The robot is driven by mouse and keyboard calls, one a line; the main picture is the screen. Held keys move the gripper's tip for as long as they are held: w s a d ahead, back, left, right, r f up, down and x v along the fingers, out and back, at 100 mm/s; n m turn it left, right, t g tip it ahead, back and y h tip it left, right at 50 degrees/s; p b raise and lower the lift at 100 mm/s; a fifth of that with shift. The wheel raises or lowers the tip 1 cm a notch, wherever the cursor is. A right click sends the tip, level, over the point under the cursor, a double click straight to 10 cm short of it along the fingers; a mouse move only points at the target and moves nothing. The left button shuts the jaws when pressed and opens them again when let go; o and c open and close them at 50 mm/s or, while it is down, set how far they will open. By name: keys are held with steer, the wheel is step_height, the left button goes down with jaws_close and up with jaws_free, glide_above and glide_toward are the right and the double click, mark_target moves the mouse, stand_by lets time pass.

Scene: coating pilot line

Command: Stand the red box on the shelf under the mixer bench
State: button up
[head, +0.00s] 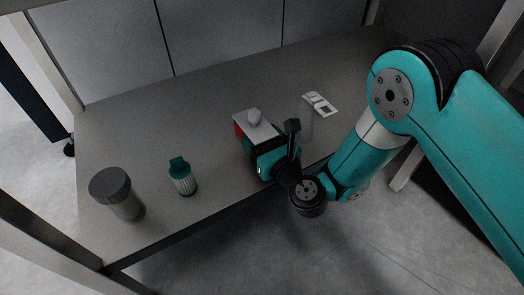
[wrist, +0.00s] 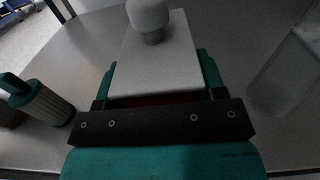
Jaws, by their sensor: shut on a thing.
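The red box (head: 239,131) has a white lid with a pale round knob, and the lid also shows in the wrist view (wrist: 158,70). My gripper (head: 262,148) is shut on the box, with a teal finger on each side of it in the wrist view. The box is upright, knob up, over the grey shelf (head: 215,100). My gripper hides most of its red sides and its bottom, so I cannot tell whether it touches the shelf.
A teal-capped ribbed bottle (head: 183,178) and a grey jar with a dark lid (head: 120,195) stand to the left. A clear container (head: 305,122) and a white piece with a dark square (head: 321,104) are to the right. The shelf behind the box is clear.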

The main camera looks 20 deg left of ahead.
steer(key=shift+f+b, duration=0.85)
steer(key=shift+f, duration=0.75)
steer(key=o, duration=1.2)
steer(key=shift+r, duration=0.1)
